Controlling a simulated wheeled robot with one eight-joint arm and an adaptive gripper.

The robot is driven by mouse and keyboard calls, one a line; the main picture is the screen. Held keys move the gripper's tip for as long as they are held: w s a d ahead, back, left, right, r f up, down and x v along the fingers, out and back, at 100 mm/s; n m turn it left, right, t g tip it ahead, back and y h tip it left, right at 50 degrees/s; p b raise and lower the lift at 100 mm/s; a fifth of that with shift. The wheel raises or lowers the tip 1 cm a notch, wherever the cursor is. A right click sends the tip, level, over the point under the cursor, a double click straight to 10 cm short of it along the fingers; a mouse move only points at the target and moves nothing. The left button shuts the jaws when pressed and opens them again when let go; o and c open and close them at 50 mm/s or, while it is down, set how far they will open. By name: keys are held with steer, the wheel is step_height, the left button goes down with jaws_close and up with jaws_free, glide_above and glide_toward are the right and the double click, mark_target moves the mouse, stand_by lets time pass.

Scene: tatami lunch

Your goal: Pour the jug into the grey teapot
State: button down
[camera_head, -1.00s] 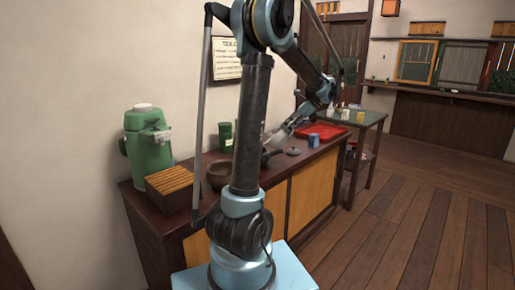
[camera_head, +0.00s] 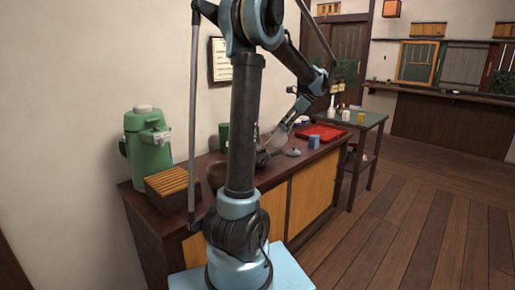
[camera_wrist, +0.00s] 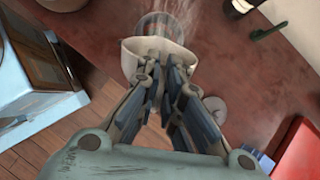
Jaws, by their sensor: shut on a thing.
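My gripper (camera_wrist: 168,95) is shut on the jug (camera_wrist: 132,60), a pale vessel at the top of the wrist view. The jug (camera_head: 276,142) also shows in the head view, tilted and held over the counter, close above a dark grey teapot (camera_head: 262,158). The teapot is partly hidden behind my arm. In the wrist view a clear round shape lies beyond the jug's edge, with faint pale streaks; I cannot tell whether liquid is flowing. A grey lid (camera_head: 293,152) lies on the counter right of the teapot, and it shows in the wrist view (camera_wrist: 214,108).
A blue cup (camera_head: 313,142) and a red tray (camera_head: 322,132) stand to the right on the counter (camera_head: 300,168). A green air pot (camera_head: 147,145) and a slatted wooden box (camera_head: 168,184) stand at the left. A dark bowl (camera_head: 215,174) is partly behind my arm.

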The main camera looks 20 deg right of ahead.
steer(key=shift+w+a+r+g+h+b, duration=0.35)
steer(key=shift+w+a+r+g+h, duration=0.3)
steer(key=shift+a+r+h, duration=0.1)
stand_by(0.6)
